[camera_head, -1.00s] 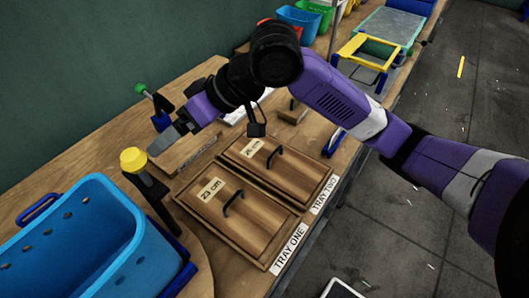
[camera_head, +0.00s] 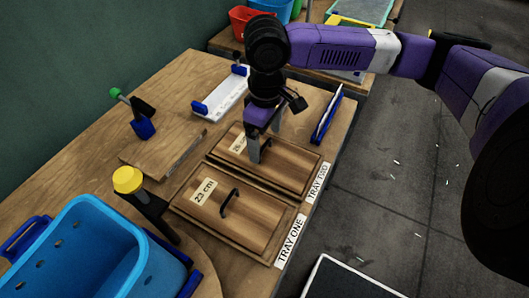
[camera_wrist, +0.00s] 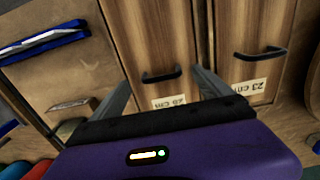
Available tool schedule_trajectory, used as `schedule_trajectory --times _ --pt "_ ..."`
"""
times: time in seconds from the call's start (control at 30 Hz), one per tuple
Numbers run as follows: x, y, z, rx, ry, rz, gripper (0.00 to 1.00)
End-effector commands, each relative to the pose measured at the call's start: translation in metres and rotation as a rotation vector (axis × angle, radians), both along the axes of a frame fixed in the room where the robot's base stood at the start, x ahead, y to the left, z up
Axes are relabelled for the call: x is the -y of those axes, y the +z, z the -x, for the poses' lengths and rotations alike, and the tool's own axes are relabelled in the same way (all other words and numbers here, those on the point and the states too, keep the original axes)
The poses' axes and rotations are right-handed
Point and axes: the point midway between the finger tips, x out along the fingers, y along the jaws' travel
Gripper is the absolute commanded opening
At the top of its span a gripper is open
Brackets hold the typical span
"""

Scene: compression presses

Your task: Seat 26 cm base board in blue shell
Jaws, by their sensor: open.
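The 26 cm base board (camera_head: 285,165) is a brown wooden board with a black handle and a label, lying in tray two. In the wrist view the 26 cm board (camera_wrist: 160,45) shows its black handle between and beyond my fingers. My gripper (camera_head: 259,150) points down over this board, open, with its fingers near the handle; I cannot tell whether they touch it. The blue shell (camera_head: 85,250) is an open, perforated tub at the lower left, empty where its inside shows. The gripper (camera_wrist: 160,90) holds nothing in the wrist view.
The 23 cm board (camera_head: 245,215) lies in tray one, beside tray two. A yellow-topped post (camera_head: 128,180) stands by the shell. A wooden block with a green-knobbed clamp (camera_head: 140,120), a white-and-blue fixture (camera_head: 222,95) and a blue-edged tablet (camera_head: 328,115) are around the trays.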

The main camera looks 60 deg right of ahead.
Motion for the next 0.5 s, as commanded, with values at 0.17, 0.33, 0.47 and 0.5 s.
schedule_trajectory --times 0.17,0.33,0.47,0.5 --pt "-0.002 -0.023 -0.001 0.0 0.0 0.001 0.89" --pt "-0.002 -0.029 -0.001 0.002 0.001 0.0 0.89" --pt "-0.002 -0.029 -0.001 0.002 0.001 0.0 0.89" --pt "-0.002 -0.029 -0.001 0.002 0.001 0.0 0.85"
